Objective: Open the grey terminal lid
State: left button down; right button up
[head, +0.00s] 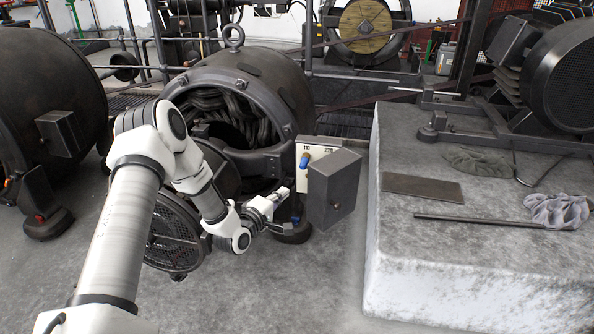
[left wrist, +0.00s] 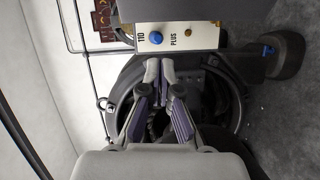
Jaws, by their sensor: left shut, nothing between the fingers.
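The grey terminal lid (head: 333,188) is a dark, box-shaped cover on the front of the middle dynamo (head: 258,85). It stands swung out to the right of a white terminal panel (head: 305,155), which shows a blue knob (head: 306,160). In the left wrist view the panel (left wrist: 205,37) shows the blue knob, a small brass part and lettering; a grey surface, probably the lid (left wrist: 215,9), lies above it. My left gripper (head: 284,194) is shut and empty, left of the lid and below the panel. Its closed fingertips (left wrist: 159,66) show just below the panel's edge. My right gripper is out of view.
A pale stone block (head: 450,255) stands close on the right, with a flat plate (head: 422,187), a rod (head: 475,220) and grey rags (head: 556,210) on it. Another dark dynamo (head: 45,110) stands at the left. The floor in front is clear.

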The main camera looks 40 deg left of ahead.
aim_at(326, 183)
pick_arm(q)
jog(key=w+a+r+n+b, duration=0.15)
jog(key=w+a+b, duration=0.3)
jog(key=w, duration=0.55)
jog(key=shift+t+y, duration=0.4)
jog(key=d, duration=0.3)
jog(key=d+b, duration=0.1)
jog(key=shift+s+d+r, duration=0.3)
jog(key=shift+s+r, duration=0.05)
jog(key=shift+d, duration=0.1)
jog(key=d+n+y, duration=0.1)
jog(key=d, duration=0.1)
jog(key=d+y, duration=0.2)
jog(key=d, duration=0.1)
jog(key=d+n+g+y+b, duration=0.1)
jog(key=d, duration=0.2)
jog(key=shift+d+n+y, duration=0.2)
jog(key=shift+n+y, duration=0.15)
jog(key=shift+y, duration=0.05)
jog(key=shift+w+d, duration=0.1)
jog(key=shift+d, duration=0.5)
